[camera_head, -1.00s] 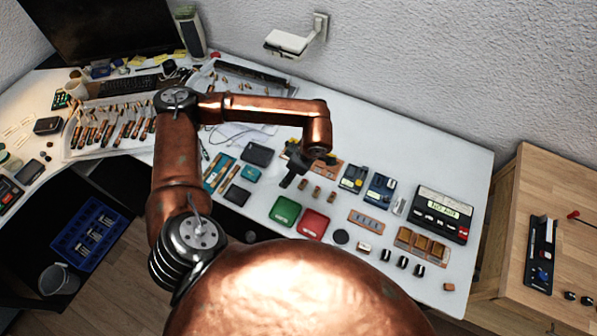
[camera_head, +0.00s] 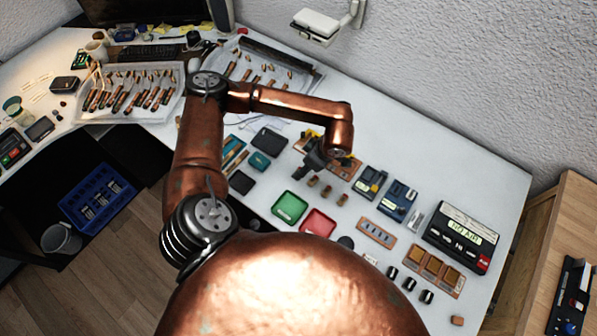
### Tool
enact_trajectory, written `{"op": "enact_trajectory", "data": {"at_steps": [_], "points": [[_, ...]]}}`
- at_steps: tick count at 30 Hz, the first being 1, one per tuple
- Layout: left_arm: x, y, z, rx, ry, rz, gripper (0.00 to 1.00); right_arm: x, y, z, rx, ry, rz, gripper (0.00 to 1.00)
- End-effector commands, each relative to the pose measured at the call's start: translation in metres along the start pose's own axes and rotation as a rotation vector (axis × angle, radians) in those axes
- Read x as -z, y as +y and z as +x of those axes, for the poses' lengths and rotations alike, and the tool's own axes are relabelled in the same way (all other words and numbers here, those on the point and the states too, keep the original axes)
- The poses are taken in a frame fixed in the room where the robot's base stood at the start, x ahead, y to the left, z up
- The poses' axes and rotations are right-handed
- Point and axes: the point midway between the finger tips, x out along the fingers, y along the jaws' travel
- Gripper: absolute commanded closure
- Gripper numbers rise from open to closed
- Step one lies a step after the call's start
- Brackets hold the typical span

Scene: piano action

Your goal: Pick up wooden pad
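No single thing can be told for certain as the wooden pad. A small tan wooden block (camera_head: 457,320) lies alone near the front right edge of the white table. A tan board with brown square pads (camera_head: 437,271) lies behind it, in front of the black tester. My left gripper (camera_head: 308,168) is dark and small, over the middle of the table by some small brown cylinders (camera_head: 327,191). It is far from the block and the board. Nothing shows clearly in its fingers, and their opening is too small to judge. My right gripper is out of view.
A green tray (camera_head: 290,207) and a red tray (camera_head: 318,222) lie in front of my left gripper. Several black knobs (camera_head: 409,284) stand near the front edge. A black tester (camera_head: 461,237) stands at the right. The table's back right is clear.

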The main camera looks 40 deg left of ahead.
Motion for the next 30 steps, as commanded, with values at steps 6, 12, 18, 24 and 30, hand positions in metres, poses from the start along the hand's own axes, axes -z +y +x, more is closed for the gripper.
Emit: {"op": "enact_trajectory", "data": {"at_steps": [6, 12, 18, 24, 30], "points": [[0.000, 0.000, 0.033, 0.004, 0.002, -0.001, 0.48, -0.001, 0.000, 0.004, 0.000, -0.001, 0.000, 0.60], [0.001, 0.000, 0.048, 0.002, 0.001, -0.002, 0.48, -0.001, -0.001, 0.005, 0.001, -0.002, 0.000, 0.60], [0.001, 0.000, 0.048, 0.002, 0.001, -0.003, 0.51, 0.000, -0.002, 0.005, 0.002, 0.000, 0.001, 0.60], [0.001, 0.000, 0.047, 0.002, 0.001, -0.003, 0.65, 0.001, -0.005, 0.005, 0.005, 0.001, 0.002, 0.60], [0.001, 0.000, 0.047, 0.002, 0.001, -0.003, 0.79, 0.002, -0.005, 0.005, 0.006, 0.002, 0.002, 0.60]]}}
